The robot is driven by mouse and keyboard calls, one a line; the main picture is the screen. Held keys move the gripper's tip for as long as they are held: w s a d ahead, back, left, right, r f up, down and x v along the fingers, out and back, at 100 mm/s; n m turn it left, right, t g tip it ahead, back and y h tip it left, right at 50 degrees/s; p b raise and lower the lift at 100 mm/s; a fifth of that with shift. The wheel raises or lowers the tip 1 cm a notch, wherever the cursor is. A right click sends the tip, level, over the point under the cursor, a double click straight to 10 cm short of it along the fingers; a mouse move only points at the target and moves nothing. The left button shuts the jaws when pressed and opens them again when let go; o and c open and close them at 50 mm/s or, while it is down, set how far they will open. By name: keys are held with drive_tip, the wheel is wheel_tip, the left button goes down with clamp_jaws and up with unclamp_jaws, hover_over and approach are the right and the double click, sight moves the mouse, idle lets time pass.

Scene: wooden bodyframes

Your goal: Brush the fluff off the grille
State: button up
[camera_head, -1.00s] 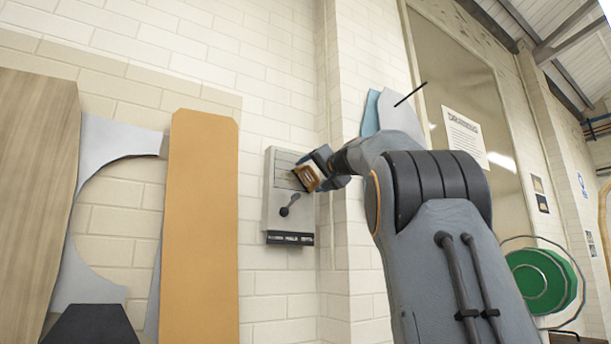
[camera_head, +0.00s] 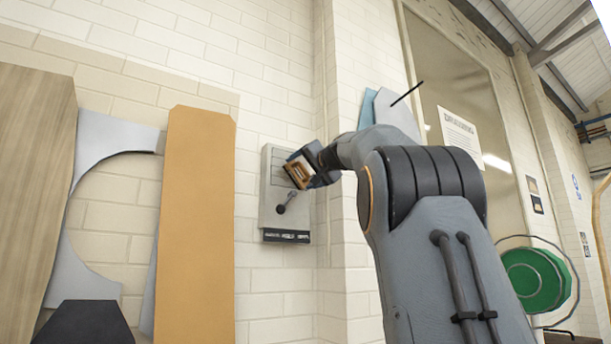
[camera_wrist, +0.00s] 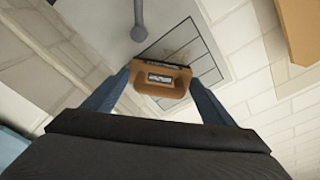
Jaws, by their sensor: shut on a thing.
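My gripper (camera_head: 303,170) is shut on a wooden brush (camera_wrist: 161,90), a tan block with a pale label, held between its two blue-grey fingers in the wrist view. The brush (camera_head: 297,174) is at the right part of the slotted grille (camera_head: 277,167) on the upper half of a grey wall box. In the wrist view the grille (camera_wrist: 203,62) shows dark slot lines just beyond the brush. A brownish smudge of fluff (camera_wrist: 176,54) lies on it near the brush. I cannot tell whether the bristles touch the grille.
A dark lever (camera_head: 287,203) sticks out of the box (camera_head: 269,217) below the grille; it also shows in the wrist view (camera_wrist: 139,22). A wall pillar (camera_head: 345,90) stands right of the box. An orange board (camera_head: 195,230) leans at left. Bare brick wall surrounds the box.

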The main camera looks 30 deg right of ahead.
drive_tip(key=shift+a+b, duration=0.35)
drive_tip(key=shift+a, duration=3.15)
drive_tip(key=shift+s, duration=0.1)
drive_tip(key=shift+s+d+b, duration=0.15)
drive_tip(key=shift+s+b, duration=1.65)
drive_tip(key=shift+s, duration=1.1)
drive_tip(key=s+b, duration=0.1)
drive_tip(key=s, duration=0.2)
drive_tip(key=shift+b, duration=0.4)
